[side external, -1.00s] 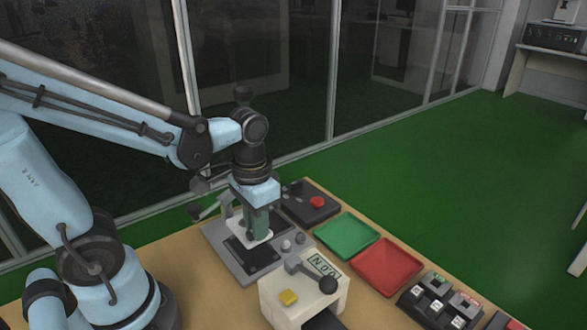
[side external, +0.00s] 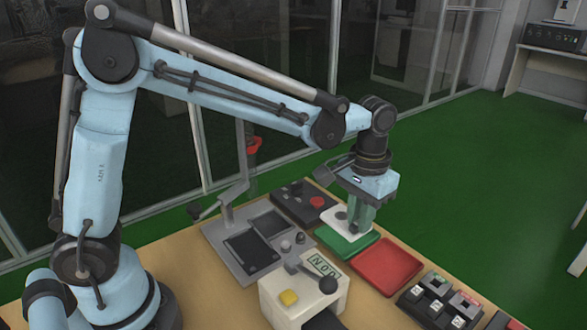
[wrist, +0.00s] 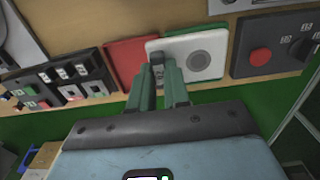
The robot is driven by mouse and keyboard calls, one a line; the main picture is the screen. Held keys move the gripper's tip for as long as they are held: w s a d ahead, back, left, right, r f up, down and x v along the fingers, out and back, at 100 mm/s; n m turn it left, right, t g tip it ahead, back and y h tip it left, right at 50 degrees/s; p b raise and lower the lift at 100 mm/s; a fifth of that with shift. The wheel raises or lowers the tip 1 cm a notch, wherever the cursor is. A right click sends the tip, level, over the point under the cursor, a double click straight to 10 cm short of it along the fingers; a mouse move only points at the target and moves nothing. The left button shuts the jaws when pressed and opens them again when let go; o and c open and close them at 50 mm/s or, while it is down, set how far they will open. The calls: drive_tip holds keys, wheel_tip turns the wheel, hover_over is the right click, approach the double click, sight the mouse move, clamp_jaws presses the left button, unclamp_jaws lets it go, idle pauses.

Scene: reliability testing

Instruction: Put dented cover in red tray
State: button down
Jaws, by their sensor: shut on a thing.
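The cover (side external: 338,220) is a thin white plate with a grey round mark, seen clearly in the wrist view (wrist: 210,52). My gripper (side external: 360,224) is shut on one edge of it, and the fingers also show in the wrist view (wrist: 163,65). The cover is held over the back part of the green tray (side external: 338,247) and hides some of it. The red tray (side external: 387,267) lies just right of the green one and looks empty. It also shows in the wrist view (wrist: 120,65), left of the cover.
A grey test fixture (side external: 245,250) with an upright lever stands left of the trays. A dark box with a red button (side external: 316,202) sits behind the green tray. A white tester (side external: 300,295) stands in front, and a black switch block (side external: 437,300) is at right.

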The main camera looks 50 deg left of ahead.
drive_tip(key=shift+w+d+f, duration=0.75)
drive_tip(key=shift+d+f, duration=0.35)
drive_tip(key=shift+d, duration=0.3)
drive_tip(key=shift+w+d+f, duration=0.75)
drive_tip(key=shift+d+f, duration=0.3)
drive_tip(key=shift+d, duration=0.4)
drive_tip(key=shift+w+d+f, duration=0.75)
drive_tip(key=shift+d+f, duration=0.35)
drive_tip(key=shift+d, duration=0.3)
drive_tip(key=shift+f, duration=0.8)
drive_tip(key=c, duration=1)
unclamp_jaws()
drive_tip(key=shift+r, duration=3)
